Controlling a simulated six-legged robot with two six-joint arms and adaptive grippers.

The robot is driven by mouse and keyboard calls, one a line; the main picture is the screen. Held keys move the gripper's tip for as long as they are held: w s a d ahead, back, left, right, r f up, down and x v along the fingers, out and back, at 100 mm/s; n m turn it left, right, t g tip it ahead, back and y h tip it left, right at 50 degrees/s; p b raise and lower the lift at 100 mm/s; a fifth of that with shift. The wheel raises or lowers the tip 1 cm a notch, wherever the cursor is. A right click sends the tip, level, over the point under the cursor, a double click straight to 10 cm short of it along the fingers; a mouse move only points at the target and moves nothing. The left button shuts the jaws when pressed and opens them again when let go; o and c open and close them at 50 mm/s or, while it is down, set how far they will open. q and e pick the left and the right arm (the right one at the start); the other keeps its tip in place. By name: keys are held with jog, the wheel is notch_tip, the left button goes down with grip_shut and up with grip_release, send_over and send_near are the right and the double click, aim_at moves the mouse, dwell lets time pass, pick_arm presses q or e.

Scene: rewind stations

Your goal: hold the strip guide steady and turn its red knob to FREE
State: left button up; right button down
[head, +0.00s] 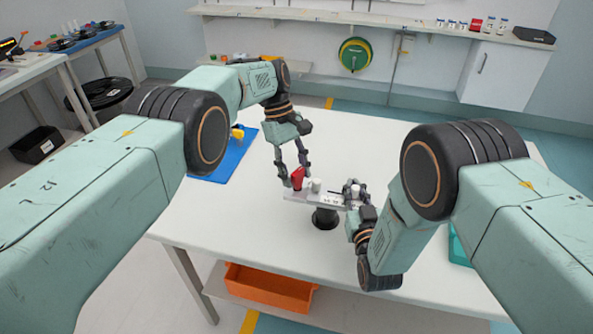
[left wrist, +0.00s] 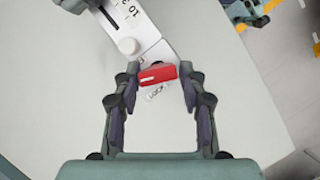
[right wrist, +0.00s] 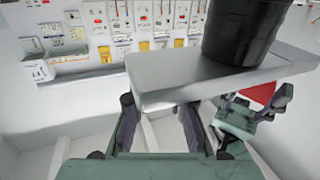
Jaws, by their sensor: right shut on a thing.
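The strip guide is a pale plate (head: 325,199) on a dark round base (head: 325,219), on the white table. Its red knob (head: 297,178) is at the plate's left end. My left gripper (left wrist: 160,82) is open, with its fingers on either side of the red knob (left wrist: 158,74); a gap shows on each side. A white round knob (left wrist: 128,46) stands on the plate. My right gripper (head: 355,192) is shut on the strip guide at its right end. The right wrist view shows the plate (right wrist: 180,84) above the fingers.
A blue mat (head: 236,158) with a yellow item lies at the table's left. A teal item (head: 458,246) is partly hidden behind my right arm. An orange bin (head: 270,287) sits on the shelf below. The table around the guide is clear.

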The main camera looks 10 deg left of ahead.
aim_at(296, 170)
pick_arm(q)
jog(key=shift+o, duration=1.5)
jog(key=shift+d, duration=0.1)
notch_tip(296, 170, up, 10)
jog(key=shift+c, duration=0.3)
